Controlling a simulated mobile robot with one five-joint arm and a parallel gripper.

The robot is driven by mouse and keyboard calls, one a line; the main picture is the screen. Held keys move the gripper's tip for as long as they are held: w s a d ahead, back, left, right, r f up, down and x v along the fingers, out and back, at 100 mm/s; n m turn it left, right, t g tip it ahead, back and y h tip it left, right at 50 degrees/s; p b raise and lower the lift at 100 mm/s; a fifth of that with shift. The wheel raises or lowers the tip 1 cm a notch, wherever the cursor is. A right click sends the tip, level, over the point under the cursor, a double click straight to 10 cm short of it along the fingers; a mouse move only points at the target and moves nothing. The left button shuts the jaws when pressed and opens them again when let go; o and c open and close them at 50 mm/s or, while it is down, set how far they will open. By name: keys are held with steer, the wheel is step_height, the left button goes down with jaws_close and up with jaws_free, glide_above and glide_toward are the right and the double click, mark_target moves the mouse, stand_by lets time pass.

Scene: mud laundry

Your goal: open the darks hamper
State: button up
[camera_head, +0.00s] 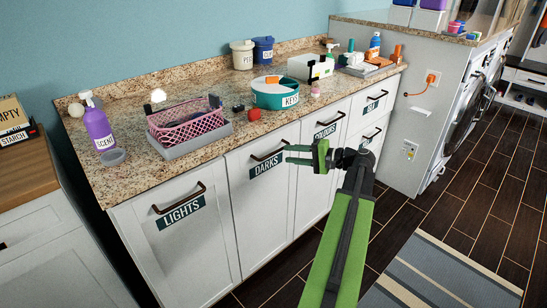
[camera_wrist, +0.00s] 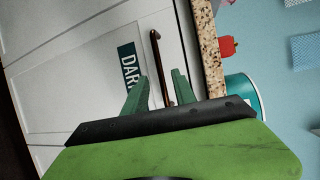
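The darks hamper is a white front panel (camera_head: 262,205) in the counter, closed flush, with a teal DARKS label (camera_head: 266,166) and a dark bar handle (camera_head: 268,154). My gripper (camera_head: 288,154) is at the handle's right end, its green fingers pointing left. In the wrist view my gripper (camera_wrist: 160,74) is open, and the handle (camera_wrist: 158,60) runs between the two fingers in the picture. The label (camera_wrist: 129,66) shows beside the left finger. Whether the fingers touch the handle, and how deep it sits between them, I cannot tell.
The LIGHTS panel (camera_head: 178,245) is to the left, the COLOURS panel (camera_head: 318,180) to the right. The granite countertop (camera_head: 130,180) overhangs above, holding a pink basket (camera_head: 187,128), a teal KEYS bowl (camera_head: 275,97) and a red item (camera_head: 254,114). Dark floor lies in front, with a striped rug (camera_head: 435,270).

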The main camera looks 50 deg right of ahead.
mark_target(274, 152)
steer(key=b+x, duration=0.1)
steer(key=x, duration=0.6)
jaws_close()
stand_by(1.1)
steer(key=shift+s+a, duration=0.1)
steer(key=shift+a, duration=0.2)
steer(key=shift+d, duration=0.2)
